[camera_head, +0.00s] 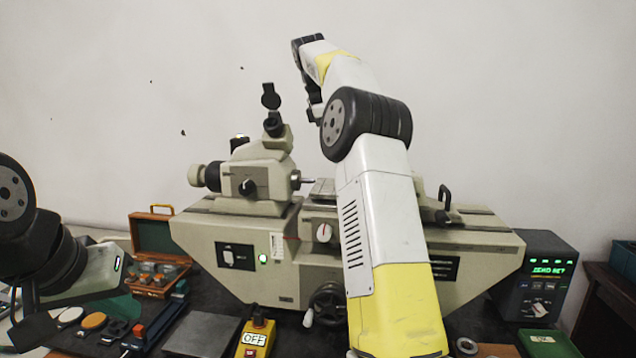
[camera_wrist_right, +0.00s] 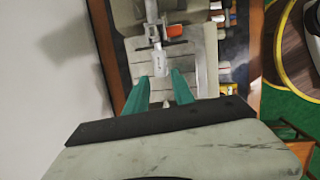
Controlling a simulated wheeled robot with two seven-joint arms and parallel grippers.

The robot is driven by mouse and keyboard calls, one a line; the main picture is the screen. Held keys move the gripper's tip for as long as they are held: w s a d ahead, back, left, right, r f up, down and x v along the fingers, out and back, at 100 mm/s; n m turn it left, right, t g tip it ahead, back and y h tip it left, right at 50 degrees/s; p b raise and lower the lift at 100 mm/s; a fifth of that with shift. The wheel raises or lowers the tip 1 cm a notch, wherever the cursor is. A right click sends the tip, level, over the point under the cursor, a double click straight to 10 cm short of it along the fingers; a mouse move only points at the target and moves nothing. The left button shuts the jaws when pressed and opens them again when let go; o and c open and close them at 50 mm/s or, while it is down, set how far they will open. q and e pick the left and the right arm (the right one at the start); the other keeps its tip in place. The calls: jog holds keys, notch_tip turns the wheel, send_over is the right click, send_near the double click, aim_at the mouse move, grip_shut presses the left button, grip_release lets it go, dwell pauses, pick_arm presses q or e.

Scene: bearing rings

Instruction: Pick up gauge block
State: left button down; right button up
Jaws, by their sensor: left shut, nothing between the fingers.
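I cannot pick out the gauge block for certain. Small metal pieces sit in an open wooden case (camera_head: 163,240) in the head view, too small to tell apart. My left gripper (camera_head: 122,308) is at the lower left of the head view, shut and empty, near the case and the loose parts on the bench. In the right wrist view, the teal fingers of my right gripper (camera_wrist_right: 160,86) are apart with nothing gripped. A white cylindrical part (camera_wrist_right: 161,63) of the machine lies just beyond their tips, over a grooved grey table (camera_wrist_right: 146,95).
The beige measuring machine (camera_head: 262,267) fills the middle behind my right arm. A yellow OFF box (camera_head: 257,333) and grey plate (camera_head: 203,334) lie in front. A display box (camera_head: 537,280) stands right. Round pads (camera_head: 94,321) lie at the left.

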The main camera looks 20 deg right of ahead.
jog(key=x, duration=0.6)
jog(key=shift+s+d, duration=0.2)
jog(key=shift+d, duration=0.05)
jog(key=shift+d+f, duration=0.1)
jog(key=shift+f, duration=0.35)
grip_shut()
